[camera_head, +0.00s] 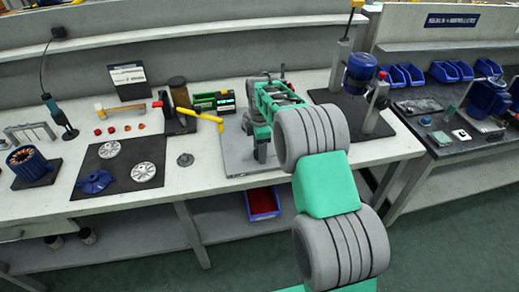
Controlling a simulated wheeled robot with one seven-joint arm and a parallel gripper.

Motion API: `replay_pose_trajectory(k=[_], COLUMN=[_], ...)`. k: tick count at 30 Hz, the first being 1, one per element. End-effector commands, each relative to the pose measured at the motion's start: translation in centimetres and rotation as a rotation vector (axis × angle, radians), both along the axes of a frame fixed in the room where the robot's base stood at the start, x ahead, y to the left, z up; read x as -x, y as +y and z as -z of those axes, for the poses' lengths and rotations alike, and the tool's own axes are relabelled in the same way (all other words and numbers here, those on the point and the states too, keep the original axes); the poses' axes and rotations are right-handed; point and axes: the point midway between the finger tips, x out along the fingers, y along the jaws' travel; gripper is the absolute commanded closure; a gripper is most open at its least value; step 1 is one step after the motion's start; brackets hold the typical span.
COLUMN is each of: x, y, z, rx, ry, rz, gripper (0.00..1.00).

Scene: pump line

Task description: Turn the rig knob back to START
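My arm reaches across from the lower right to the bench's middle. My gripper (261,150) points down over a grey plate (236,160); its fingers are small and partly hidden by my arm, so their opening is unclear. I cannot make out the rig knob or a START mark; it may be hidden by my wrist. Left of the gripper stands a small green unit with a display (226,99). Behind my arm to the right, a stand carries a blue motor (361,67) and a red-topped post (379,92).
A yellow-handled lever (200,115) juts out left of the gripper. A dark mat (112,182) holds pump parts, with a hammer (120,109) behind it. A small grey part (185,160) lies on bare bench. A blue bin (262,203) sits on the lower shelf.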

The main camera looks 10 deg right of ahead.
Motion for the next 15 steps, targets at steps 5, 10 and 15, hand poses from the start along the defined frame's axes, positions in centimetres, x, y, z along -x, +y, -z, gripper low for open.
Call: replay_pose_trajectory(k=[5, 10, 15], x=[0.0, -0.1, -0.1], y=[0.0, 0.0, 0.1], z=[-0.6, -3.7, -6.8], rx=[0.0, 0.0, 0.0], ry=[-0.001, -0.004, -0.002], rz=[0.001, 0.0, -0.001], gripper=[0.36, 0.36, 0.36])
